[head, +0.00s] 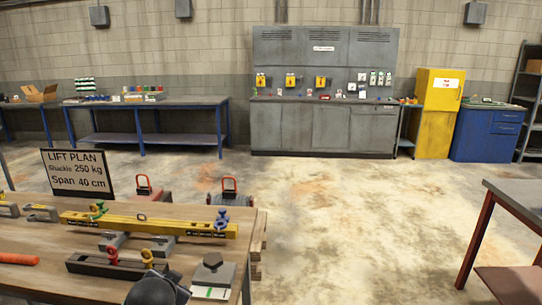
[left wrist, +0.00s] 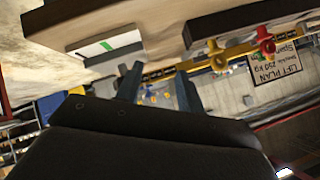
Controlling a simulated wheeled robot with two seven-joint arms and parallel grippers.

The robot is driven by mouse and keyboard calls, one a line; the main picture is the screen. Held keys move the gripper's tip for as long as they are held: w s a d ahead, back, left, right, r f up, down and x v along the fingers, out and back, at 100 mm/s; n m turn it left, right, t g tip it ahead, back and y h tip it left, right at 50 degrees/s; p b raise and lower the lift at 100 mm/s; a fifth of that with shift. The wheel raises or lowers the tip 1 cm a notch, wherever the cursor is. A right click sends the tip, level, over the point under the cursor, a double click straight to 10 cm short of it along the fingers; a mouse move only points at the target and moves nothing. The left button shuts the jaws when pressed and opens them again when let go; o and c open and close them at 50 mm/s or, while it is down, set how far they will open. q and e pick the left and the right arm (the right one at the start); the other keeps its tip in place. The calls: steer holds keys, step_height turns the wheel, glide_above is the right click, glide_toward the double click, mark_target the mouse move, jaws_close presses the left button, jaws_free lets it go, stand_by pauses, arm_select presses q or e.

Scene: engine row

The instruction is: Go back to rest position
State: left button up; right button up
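My left gripper (left wrist: 160,71) shows in the left wrist view with its two dark fingers apart and nothing between them. In the head view, dark parts of my left arm show at the bottom edge, in front of the wooden table (head: 40,240). My right gripper is in neither view.
A grey block (head: 213,271) with a white and green label sits near the table's right corner. A dark bar (head: 90,265) and the lift plan sign (head: 78,174) are also on the table. Open floor (head: 350,225) lies right of it, up to another table (head: 515,205).

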arm_select(q)
steer(key=s+d+f+n+g+h, duration=0.1)
steer(key=s+d+f+g, duration=0.1)
steer(key=s+f, duration=0.7)
steer(key=s+d+f+n+g+h+b, duration=0.1)
steer(key=s+d+f+g, duration=0.2)
steer(key=s+f, duration=0.7)
steer(key=s+d+f+g+h, duration=0.1)
steer(key=s+d+f+g, duration=0.2)
steer(key=s+d+f, duration=0.3)
steer(key=s+f, duration=0.4)
steer(key=s, duration=0.3)
steer(key=shift+s+n+h+b, duration=0.2)
steer(key=shift+n+h+b, duration=0.1)
steer(key=shift+n+b, duration=0.1)
steer(key=shift+f, duration=0.15)
